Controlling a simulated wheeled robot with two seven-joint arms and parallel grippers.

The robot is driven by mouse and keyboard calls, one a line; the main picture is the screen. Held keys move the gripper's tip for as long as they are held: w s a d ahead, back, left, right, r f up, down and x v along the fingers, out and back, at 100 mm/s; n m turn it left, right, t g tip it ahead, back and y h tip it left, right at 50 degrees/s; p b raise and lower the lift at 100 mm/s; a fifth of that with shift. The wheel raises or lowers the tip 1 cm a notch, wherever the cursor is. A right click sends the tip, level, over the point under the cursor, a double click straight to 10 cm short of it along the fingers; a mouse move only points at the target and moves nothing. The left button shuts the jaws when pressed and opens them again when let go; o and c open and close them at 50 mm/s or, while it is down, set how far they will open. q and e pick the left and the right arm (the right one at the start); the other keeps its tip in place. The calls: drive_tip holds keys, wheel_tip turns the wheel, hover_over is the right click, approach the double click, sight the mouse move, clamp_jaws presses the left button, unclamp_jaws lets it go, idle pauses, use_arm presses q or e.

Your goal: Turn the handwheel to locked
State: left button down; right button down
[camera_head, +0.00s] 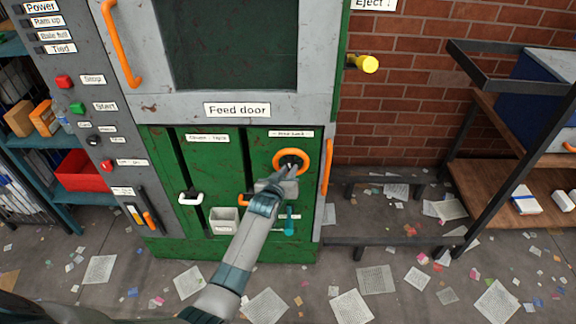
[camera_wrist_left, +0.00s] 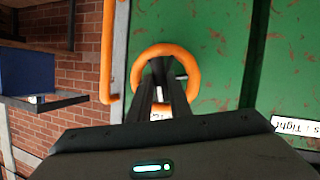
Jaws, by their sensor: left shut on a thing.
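The handwheel is an orange ring (camera_head: 292,151) with a dark hub on the green lower panel of the machine, just under a small white label. It also shows in the left wrist view (camera_wrist_left: 166,49), facing me. My left gripper (camera_head: 290,169) reaches up to the wheel from below and is shut on it. In the left wrist view the dark fingers (camera_wrist_left: 160,88) overlap the wheel's lower part and hub, hiding some of both. The wheel's locked mark cannot be made out. My right gripper is not in view.
An orange handle (camera_head: 326,167) stands upright right of the wheel. A white-ended lever (camera_head: 190,198) and a grey box (camera_head: 223,218) are at left. The feed door (camera_head: 180,107) is above. A dark bench (camera_head: 400,182) stands right; paper litters the floor.

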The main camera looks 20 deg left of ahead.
use_arm(q)
drive_tip(key=shift+d+r+m+g+y+p, duration=0.15)
drive_tip(key=shift+m+g+y+p, duration=0.35)
drive_tip(key=shift+m, duration=0.4)
drive_tip(key=c, duration=1.6)
unclamp_jaws()
drive_tip(key=shift+c, duration=0.2)
drive_tip(key=b+v, duration=0.3)
drive_tip(key=v, duration=1.4)
drive_tip(key=shift+s+d, duration=0.15)
drive_tip(key=shift+s, duration=0.05)
drive_tip(key=shift+f, duration=0.3)
